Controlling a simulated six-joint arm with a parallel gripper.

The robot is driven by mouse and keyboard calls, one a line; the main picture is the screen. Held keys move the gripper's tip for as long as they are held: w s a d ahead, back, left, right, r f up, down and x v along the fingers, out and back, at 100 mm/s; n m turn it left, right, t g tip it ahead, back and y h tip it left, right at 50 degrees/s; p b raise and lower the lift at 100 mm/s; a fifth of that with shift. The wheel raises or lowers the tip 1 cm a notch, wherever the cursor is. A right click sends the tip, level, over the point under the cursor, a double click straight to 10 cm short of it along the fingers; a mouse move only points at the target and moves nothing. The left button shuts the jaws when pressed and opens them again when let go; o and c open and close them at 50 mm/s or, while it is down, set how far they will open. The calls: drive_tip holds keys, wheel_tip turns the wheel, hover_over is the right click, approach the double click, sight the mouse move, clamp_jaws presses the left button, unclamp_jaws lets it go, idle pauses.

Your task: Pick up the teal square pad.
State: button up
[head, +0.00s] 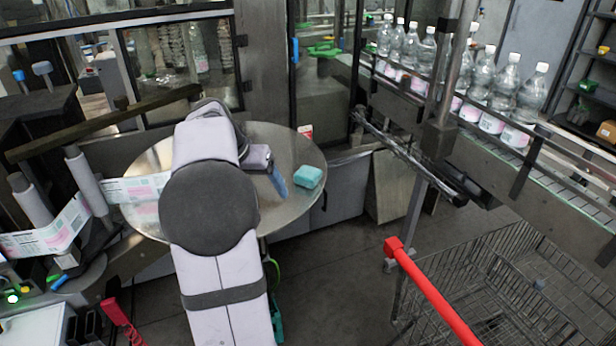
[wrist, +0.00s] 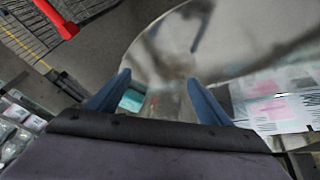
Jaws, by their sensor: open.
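The teal square pad (head: 307,176) lies near the right edge of the round metal table (head: 293,150). My gripper (head: 279,182) is over the table, just left of the pad, with a visible gap in the head view. In the wrist view the two blue fingers of my gripper (wrist: 159,82) are spread apart with nothing held. The pad (wrist: 132,100) shows there beside the inner side of the left finger, partly hidden by that finger and the gripper body.
A printed label strip (head: 135,188) runs to the table's left side from rollers. Clear bottles (head: 483,75) line a conveyor at the right. A red bar (head: 432,293) and a wire cart (head: 510,280) stand front right. The table right of my arm is otherwise mostly bare.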

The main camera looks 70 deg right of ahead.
sight(307, 173)
drive_tip(key=s+d+r+m, duration=0.1)
drive_tip(key=s+d+m, duration=0.1)
drive_tip(key=d, duration=0.5)
drive_tip(key=s+d+r+m, duration=0.1)
drive_tip(key=s+d, duration=0.2)
drive_tip(key=d, duration=0.4)
drive_tip(key=shift+t, duration=0.3)
drive_tip(key=shift+a+p+x, duration=0.1)
drive_tip(key=shift+p+x, duration=0.65)
drive_tip(key=shift+x, duration=1.1)
drive_tip(key=shift+a+p+x, duration=0.15)
drive_tip(key=shift+p+x, duration=0.6)
drive_tip(key=shift+x, duration=1.1)
drive_tip(key=shift+f, duration=0.1)
drive_tip(key=shift+c, duration=0.3)
drive_tip(key=c, duration=1.1)
drive_tip(key=shift+r, duration=5.05)
